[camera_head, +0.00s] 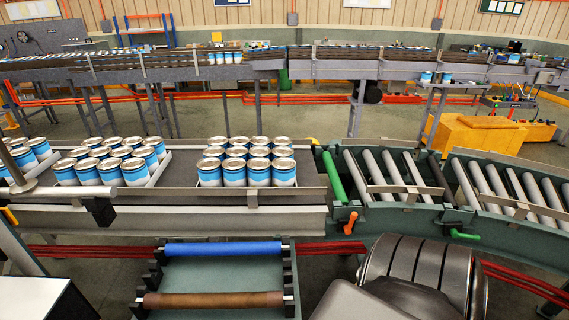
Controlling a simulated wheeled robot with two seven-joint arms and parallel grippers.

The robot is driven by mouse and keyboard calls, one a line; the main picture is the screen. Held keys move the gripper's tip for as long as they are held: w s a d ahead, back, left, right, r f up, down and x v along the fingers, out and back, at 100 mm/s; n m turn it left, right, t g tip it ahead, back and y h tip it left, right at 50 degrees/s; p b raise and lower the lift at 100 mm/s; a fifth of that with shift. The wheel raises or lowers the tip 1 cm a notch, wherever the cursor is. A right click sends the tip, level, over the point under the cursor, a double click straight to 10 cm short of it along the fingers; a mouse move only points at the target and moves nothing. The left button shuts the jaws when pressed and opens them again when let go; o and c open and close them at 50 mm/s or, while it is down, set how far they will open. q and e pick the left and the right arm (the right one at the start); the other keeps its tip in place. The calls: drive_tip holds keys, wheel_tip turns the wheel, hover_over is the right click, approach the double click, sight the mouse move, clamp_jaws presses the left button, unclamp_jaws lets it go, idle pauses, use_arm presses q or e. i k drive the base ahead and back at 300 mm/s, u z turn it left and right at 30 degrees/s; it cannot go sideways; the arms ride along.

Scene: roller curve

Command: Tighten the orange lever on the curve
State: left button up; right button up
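The orange lever (350,223) sticks up, slightly tilted, on the near side of the roller curve (408,220). It sits just below the curve's left end, by the junction with the straight conveyor. My dark grey arm link fills the bottom right of the picture, in front of and below the curve. No fingertips of either gripper show, so neither gripper's state can be seen.
A straight conveyor (262,218) carries trays of blue-and-white cans (258,172) on the left. A green lever (464,235) is on the curve's right side. A low stand with a blue roller (222,249) and a brown roller (213,300) stands in front. Red rails (100,252) run along the floor.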

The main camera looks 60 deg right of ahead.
sight(347, 229)
drive_tip(key=u, duration=1.95)
drive_tip(key=k, duration=2.95)
drive_tip(key=z, duration=1)
